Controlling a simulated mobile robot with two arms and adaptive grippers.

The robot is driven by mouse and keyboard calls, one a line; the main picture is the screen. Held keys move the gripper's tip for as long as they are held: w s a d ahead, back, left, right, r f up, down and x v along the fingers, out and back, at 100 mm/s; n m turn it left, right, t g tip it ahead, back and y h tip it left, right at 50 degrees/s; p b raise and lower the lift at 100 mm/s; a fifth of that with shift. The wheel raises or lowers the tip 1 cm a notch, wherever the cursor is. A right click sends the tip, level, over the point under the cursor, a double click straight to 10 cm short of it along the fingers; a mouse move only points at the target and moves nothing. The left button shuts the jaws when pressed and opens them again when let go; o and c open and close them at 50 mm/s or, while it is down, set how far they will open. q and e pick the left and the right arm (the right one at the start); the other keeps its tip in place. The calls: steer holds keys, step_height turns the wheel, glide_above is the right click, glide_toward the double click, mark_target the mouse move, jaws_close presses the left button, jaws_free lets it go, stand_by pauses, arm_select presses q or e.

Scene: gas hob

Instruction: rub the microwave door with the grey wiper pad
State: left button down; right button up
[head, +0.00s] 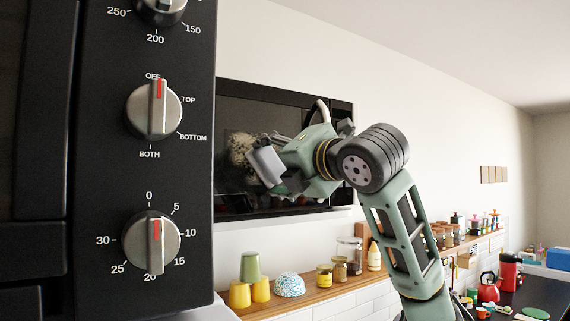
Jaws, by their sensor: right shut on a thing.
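The microwave (290,100) is a wide black box on the far wall, with its dark door (232,110) facing the room and a curved handle at its right. My right gripper (282,168) is in front of the door. It is shut on a flat grey block, which looks like the wiper pad (265,164). A pale, mottled beige patch (239,147) shows on the door just left of the pad. I cannot tell whether the pad touches the door. The gripper and wrist hide part of the door. My left gripper is not in view.
A large black oven front (100,270) with knobs fills the left foreground. Below the microwave, a wooden shelf (325,291) carries yellow cups (240,294), a patterned bowl (289,285) and several jars. A red kettle (488,288) stands at the lower right.

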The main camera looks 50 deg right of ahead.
mark_target(228, 149)
steer(key=shift+w+a, duration=0.4)
steer(key=shift+a, duration=0.9)
steer(key=shift+w+a, duration=0.45)
steer(key=shift+a, duration=0.9)
steer(key=shift+w+a, duration=0.4)
steer(key=shift+a, duration=0.9)
steer(key=shift+d+r, duration=0.15)
steer(key=shift+r, duration=1.2)
steer(key=shift+s+d, duration=1.9)
steer(key=shift+d, duration=3.9)
steer(key=shift+w+a, duration=0.65)
steer(key=shift+a, duration=1.35)
steer(key=shift+w+a, duration=0.6)
steer(key=shift+a, duration=1.4)
steer(key=shift+w+a, duration=0.65)
steer(key=shift+a, duration=1.35)
steer(key=shift+d, duration=0.1)
steer(key=shift+s, duration=0.55)
steer(key=shift+v, duration=2.55)
